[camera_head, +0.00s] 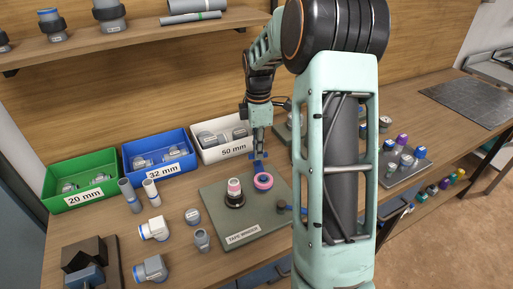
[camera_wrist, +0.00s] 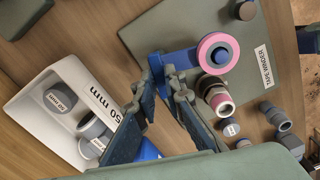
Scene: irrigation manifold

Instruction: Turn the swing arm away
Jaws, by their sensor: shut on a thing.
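The tape winder is a grey-green plate (camera_head: 222,215) on the bench with a label at its front edge. A blue swing arm (camera_wrist: 180,60) carries a pink tape roll (camera_head: 263,181); the roll also shows in the wrist view (camera_wrist: 232,51). A fitting with a pink and white top (camera_head: 234,188) stands upright on the plate, just left of the roll and close to it. My gripper (camera_head: 258,153) is at the back edge of the plate, its fingertips (camera_wrist: 162,65) shut on the blue swing arm's end beyond the roll. The fingers partly hide the grip.
A white 50 mm bin (camera_head: 218,150) stands close behind my gripper. Blue (camera_head: 155,152) and green (camera_head: 80,184) bins stand to its left. Loose grey and white fittings (camera_head: 154,229) lie left of the plate. A grey tray (camera_head: 402,167) with coloured fittings is at right.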

